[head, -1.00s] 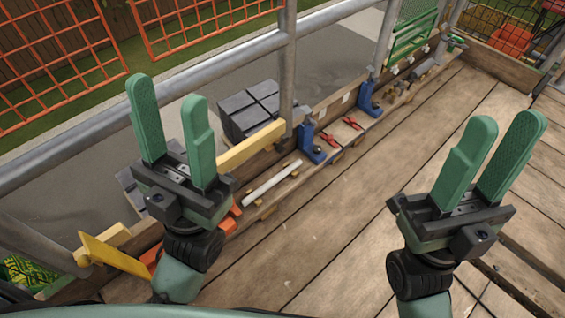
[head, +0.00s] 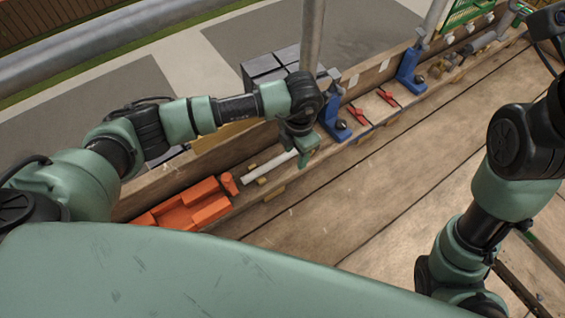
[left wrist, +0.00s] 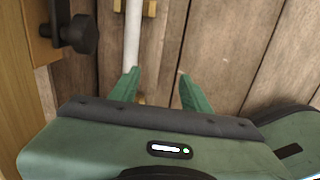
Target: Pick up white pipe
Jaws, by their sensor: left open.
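The white pipe (head: 268,165) lies on a narrow wooden ledge in the head view, its right end close to my left gripper. My left gripper (head: 304,158) points down at the ledge, its fingers partly hidden by my wrist. In the left wrist view, the white pipe (left wrist: 132,38) runs down to the left finger, in line with it rather than centred in the gap. My left gripper (left wrist: 156,78) is open, with nothing held between its fingers. The right arm shows at the right of the head view, but its gripper is outside the frame.
An orange tray (head: 187,207) sits to the left, and dark blocks (head: 262,68) lie behind the ledge. A metal post (head: 312,35) rises close to my left wrist.

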